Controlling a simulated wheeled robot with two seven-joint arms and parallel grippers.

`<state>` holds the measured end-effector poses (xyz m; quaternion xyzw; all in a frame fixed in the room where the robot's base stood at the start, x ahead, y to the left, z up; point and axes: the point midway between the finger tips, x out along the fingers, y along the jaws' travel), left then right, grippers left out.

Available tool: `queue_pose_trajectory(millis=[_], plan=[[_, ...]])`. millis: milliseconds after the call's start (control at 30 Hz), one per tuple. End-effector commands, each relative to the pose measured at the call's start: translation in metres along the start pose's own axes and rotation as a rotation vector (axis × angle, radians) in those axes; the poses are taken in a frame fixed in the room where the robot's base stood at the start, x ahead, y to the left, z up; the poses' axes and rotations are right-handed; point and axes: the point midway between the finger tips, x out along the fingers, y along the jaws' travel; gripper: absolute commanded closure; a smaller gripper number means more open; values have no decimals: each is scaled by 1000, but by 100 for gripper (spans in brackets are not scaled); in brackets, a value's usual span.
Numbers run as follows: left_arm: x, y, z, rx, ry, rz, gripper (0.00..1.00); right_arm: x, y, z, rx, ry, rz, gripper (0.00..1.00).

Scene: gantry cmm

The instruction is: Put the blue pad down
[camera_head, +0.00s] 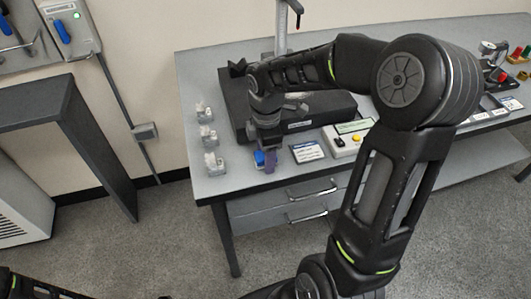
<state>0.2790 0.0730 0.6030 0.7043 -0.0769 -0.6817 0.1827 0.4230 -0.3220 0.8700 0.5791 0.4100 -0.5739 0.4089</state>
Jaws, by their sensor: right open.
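A small blue pad (259,157) is near the front left edge of the grey workbench (230,186), below my right gripper (265,150). A purple piece (270,162) shows right beside it. My right gripper points down over this spot and is open. Its fingers are small and partly hidden here, so I cannot tell whether they touch the blue pad. Part of my left arm shows at the bottom left corner, but its gripper is out of view.
Several small clear holders (209,138) stand in a column left of the gripper. A dark slab (300,118) lies behind it. Drawers are under the bench.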

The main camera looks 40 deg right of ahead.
Motion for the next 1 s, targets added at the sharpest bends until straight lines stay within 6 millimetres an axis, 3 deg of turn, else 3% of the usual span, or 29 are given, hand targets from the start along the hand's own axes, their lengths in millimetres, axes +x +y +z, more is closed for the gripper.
queue_pose_trajectory(millis=[167,333,800,1000], plan=[[-2,1,0,0,0,0,49,-1,-2,0,0,0,-5,38],[-2,1,0,0,0,0,49,-15,0,0,1,0,0,38],[-3,1,0,0,0,0,49,-104,0,0,0,1,1,38],[-3,1,0,0,0,0,49,-122,0,0,1,0,-1,38]])
